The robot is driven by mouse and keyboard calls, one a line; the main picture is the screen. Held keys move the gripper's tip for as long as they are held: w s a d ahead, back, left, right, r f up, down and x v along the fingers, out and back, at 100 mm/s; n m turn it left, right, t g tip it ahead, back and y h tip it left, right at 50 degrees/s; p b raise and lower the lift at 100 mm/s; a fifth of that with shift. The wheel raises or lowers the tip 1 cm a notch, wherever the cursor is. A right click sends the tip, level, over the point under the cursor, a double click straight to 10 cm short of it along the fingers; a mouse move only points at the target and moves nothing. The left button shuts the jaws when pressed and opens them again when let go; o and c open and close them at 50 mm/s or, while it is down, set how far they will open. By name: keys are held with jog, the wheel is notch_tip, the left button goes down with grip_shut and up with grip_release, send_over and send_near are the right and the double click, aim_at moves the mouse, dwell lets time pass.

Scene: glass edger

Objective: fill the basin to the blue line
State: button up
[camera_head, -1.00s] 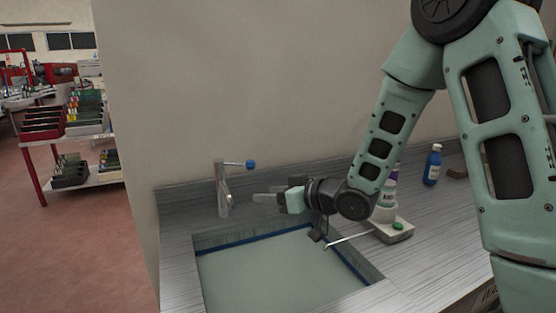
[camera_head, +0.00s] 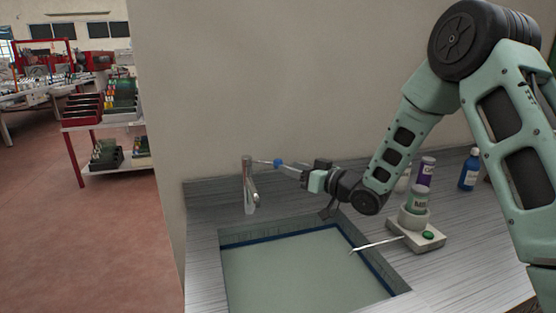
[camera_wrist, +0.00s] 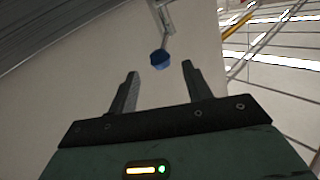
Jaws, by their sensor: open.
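The basin (camera_head: 310,270) is sunk in the counter, with a blue line (camera_head: 290,236) along its inner walls. A flat grey-green surface lies in it, its edge close below the line at the back; I cannot tell water from floor. The metal tap (camera_head: 249,188) stands at the back left, its lever ending in a blue knob (camera_head: 278,162). No stream shows under the spout. My gripper (camera_head: 285,166) is open at the knob. In the wrist view the knob (camera_wrist: 160,59) appears between the fingertips of my gripper (camera_wrist: 160,70), around or just beyond them; contact is unclear.
A thin rod (camera_head: 376,244) reaches over the basin's right edge. A wall rises behind; a shelf of bins (camera_head: 105,115) is far left.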

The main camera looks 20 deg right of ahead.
aim_at(278, 161)
jog(key=p+x, duration=0.1)
jog(key=x, duration=0.5)
jog(key=shift+a, duration=0.1)
grip_shut()
jog(key=shift+s+a+m+t+h+b, duration=0.55)
jog(key=shift+m+h+b, duration=0.25)
jog(key=shift+h+b, duration=0.35)
jog(key=shift+s+a+m+t+h+b, duration=0.2)
jog(key=shift+a+m+t+h+b, duration=0.2)
jog(key=shift+a+m+h+b, duration=0.55)
jog(key=shift+s+a+m+t+h+b, duration=0.4)
jog(key=shift+m+h+b, duration=0.25)
jog(key=shift+h+b, duration=0.65)
jog(key=shift+r, duration=0.1)
grip_release()
jog(key=shift+s+d, duration=0.1)
